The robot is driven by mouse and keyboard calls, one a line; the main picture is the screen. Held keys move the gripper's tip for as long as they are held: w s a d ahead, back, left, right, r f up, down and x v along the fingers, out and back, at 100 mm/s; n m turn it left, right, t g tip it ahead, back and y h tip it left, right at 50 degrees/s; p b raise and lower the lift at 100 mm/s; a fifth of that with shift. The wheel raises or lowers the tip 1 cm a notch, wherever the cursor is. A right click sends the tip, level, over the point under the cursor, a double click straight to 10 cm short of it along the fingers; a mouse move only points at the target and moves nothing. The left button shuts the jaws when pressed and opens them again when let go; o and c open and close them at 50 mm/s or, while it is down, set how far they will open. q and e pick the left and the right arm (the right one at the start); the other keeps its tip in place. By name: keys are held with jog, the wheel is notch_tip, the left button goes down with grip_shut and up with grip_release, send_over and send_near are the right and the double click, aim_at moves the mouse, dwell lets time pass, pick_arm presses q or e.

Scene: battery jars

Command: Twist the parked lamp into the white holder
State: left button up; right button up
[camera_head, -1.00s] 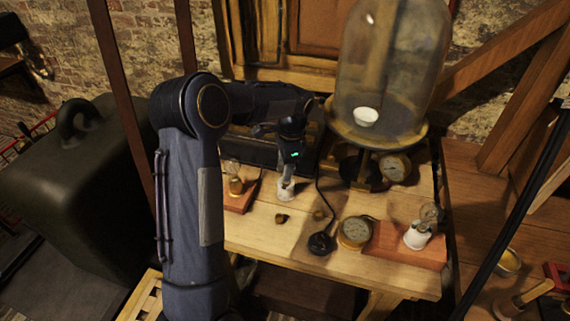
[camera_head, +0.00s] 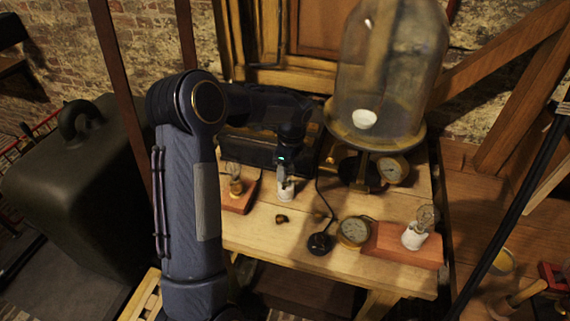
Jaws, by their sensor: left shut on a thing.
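My left gripper (camera_head: 285,176) points down over the small upright white holder (camera_head: 286,193) near the back middle of the table. It is shut on what looks like a lamp at the holder's top. The fingers hide most of it, and I cannot tell how deep it sits. A clear lamp (camera_head: 234,171) stands in a brass-coloured socket (camera_head: 236,188) on a red-brown block at the left. Another clear lamp (camera_head: 425,216) stands in a white holder (camera_head: 414,238) on the red-brown block at the right. My right gripper is not in view.
A glass bell jar (camera_head: 385,75) on a round stand rises behind, right of the gripper. A round dial (camera_head: 354,231), a black knob with a cable (camera_head: 320,243) and a small brown piece (camera_head: 281,219) lie in front. The table's front left (camera_head: 260,239) is bare.

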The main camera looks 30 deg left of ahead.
pick_arm(q)
jog(key=m+p, duration=0.2)
jog(key=m, duration=0.2)
jog(key=shift+m+t, duration=0.4)
jog(key=shift+m, duration=0.9)
jog(key=shift+p, duration=0.3)
jog(key=shift+m+p, duration=0.45)
jog(key=shift+m, duration=0.25)
jog(key=m+p, duration=0.1)
jog(key=m, duration=0.2)
jog(key=shift+w+p, duration=0.1)
jog(key=shift+p, duration=0.2)
jog(key=shift+d+m, duration=0.1)
jog(key=shift+m, duration=0.3)
